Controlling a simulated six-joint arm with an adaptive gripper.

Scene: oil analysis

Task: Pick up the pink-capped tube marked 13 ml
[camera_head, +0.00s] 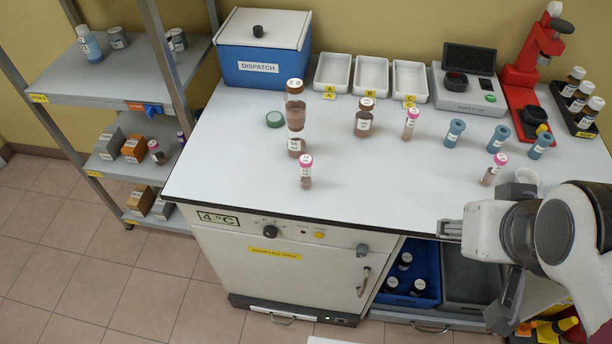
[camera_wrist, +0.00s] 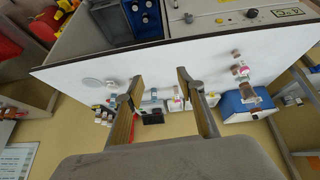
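Three pink-capped tubes stand on the white bench in the head view: a front-left one (camera_head: 306,171), one near the tray row (camera_head: 411,123), and a right one (camera_head: 494,169) near my arm. Their labels are too small to read, so I cannot tell which is marked 13 ml. My gripper (camera_head: 466,228) is over the right front of the bench, apart from the tubes. In the wrist view my gripper (camera_wrist: 159,78) has its two fingers spread with nothing between them. Part of it is hidden by my wrist in the head view.
Behind are white trays (camera_head: 371,76), a blue dispatch box (camera_head: 262,70), a scale (camera_head: 468,100) and a red stand (camera_head: 526,80). The bench's front middle is clear.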

